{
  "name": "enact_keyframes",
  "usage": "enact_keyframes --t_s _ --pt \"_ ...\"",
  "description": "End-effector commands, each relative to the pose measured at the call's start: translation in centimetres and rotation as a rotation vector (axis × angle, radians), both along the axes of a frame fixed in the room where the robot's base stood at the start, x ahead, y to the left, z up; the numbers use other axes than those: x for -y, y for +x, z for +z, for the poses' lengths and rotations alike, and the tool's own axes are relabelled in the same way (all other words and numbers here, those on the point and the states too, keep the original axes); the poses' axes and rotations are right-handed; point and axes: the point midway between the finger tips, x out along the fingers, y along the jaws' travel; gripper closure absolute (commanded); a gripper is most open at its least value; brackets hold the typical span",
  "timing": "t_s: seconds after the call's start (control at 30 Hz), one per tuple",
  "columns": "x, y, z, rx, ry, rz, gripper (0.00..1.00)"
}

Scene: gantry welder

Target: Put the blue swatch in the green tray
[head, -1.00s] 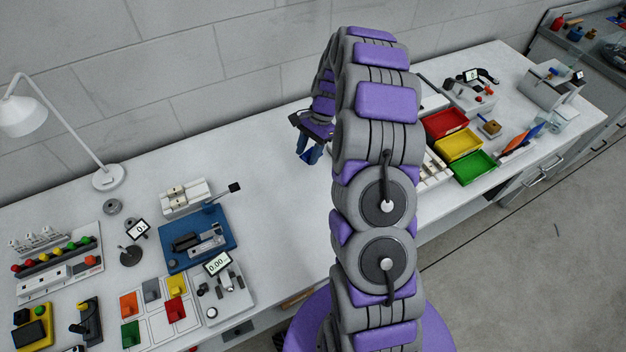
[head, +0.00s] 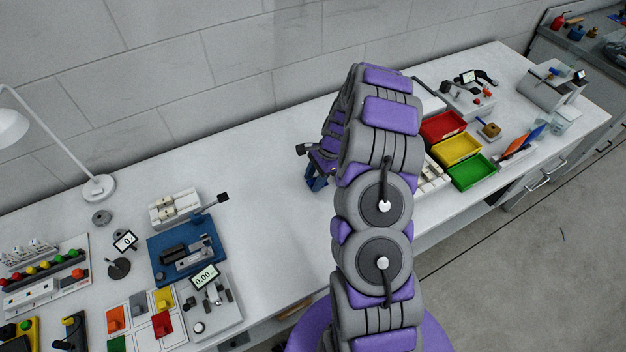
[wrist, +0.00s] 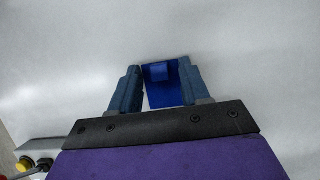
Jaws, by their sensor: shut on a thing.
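The blue swatch (wrist: 163,86) is a small blue plate with a raised block. In the wrist view it sits between the two fingers of my gripper (wrist: 156,90), which is shut on it. In the head view my gripper (head: 316,182) hangs over the white bench, just left of my arm; the swatch cannot be told apart from the fingers there. The green tray (head: 472,172) is on the bench to the right of my arm, nearest the front edge in a row of three trays.
A yellow tray (head: 457,149) and a red tray (head: 442,127) stand behind the green one. Orange and blue panels (head: 522,143) stand right of the trays. A swatch board (head: 140,318) and a blue fixture (head: 186,249) are at left. The bench middle is clear.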

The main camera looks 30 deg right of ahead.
Motion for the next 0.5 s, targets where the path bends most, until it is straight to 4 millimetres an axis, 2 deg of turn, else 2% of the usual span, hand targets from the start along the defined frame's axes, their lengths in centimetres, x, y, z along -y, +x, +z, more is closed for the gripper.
enact_keyframes --t_s 0.33,0.37,0.5 --pt "-0.91 -0.01 -0.21 -0.001 -0.008 0.004 0.87" --pt "-0.83 0.00 -0.19 0.000 -0.008 0.003 0.51" --pt "-0.37 -0.01 -0.26 0.000 -0.003 0.002 0.38"
